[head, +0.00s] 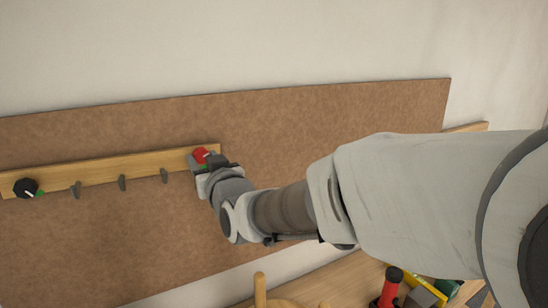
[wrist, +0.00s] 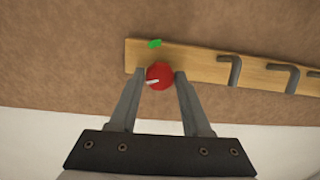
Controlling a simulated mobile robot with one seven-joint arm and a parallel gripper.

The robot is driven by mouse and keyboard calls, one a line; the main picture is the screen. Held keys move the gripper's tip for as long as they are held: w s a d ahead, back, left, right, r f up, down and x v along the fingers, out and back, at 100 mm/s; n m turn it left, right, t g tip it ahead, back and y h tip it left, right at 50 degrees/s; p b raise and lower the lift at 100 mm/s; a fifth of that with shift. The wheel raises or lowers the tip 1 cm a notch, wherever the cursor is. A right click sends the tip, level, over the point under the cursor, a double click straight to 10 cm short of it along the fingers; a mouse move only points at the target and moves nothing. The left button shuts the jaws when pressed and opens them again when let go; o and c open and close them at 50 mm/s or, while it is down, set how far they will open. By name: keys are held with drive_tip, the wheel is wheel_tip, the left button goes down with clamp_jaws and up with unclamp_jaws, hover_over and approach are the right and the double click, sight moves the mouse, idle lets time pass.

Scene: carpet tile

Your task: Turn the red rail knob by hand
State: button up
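The red knob (head: 200,155) is at the right end of a wooden rail (head: 100,170) fixed on a brown board. In the wrist view the red knob (wrist: 159,76) has a white pointer line aimed to the left, and a green mark (wrist: 155,43) lies on the rail beside it. My gripper (wrist: 160,77) has its two fingers on either side of the knob, with the fingertips close to its edges. A narrow gap seems to show at the sides, and I cannot tell whether either finger touches it. In the head view my gripper (head: 198,162) partly hides the knob.
A black knob (head: 26,188) with a green mark is at the rail's left end. Several grey hooks (head: 122,183) stick out between the knobs. Below are a wooden stool-like piece (head: 285,303), a red and black tool (head: 390,287) and a yellow-edged item (head: 425,287) on a wooden surface.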

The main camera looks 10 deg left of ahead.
clamp_jaws()
drive_tip(key=shift+f+b, duration=0.1)
drive_tip(key=shift+b, duration=0.4)
drive_tip(key=shift+f+m+b, duration=0.1)
drive_tip(key=shift+m+b, duration=0.25)
drive_tip(key=shift+m, duration=0.05)
drive_tip(key=m+b, duration=0.2)
drive_tip(key=b, duration=0.1)
drive_tip(key=shift+f, duration=0.15)
drive_tip(key=m+b, duration=0.4)
drive_tip(key=b, duration=0.2)
drive_tip(key=shift+m+b, duration=0.3)
drive_tip(key=shift+b, duration=0.05)
drive_tip(key=m+b, duration=0.4)
drive_tip(key=shift+a+r+b, duration=0.1)
drive_tip(key=shift+r+b, duration=0.1)
drive_tip(key=shift+b, duration=0.2)
drive_tip(key=shift+s+r+m+b, duration=0.1)
drive_tip(key=shift+r+m+b, duration=0.1)
drive_tip(key=shift+m+b, duration=1.1)
drive_tip(key=shift+m+p, duration=0.35)
drive_tip(key=shift+m, duration=0.25)
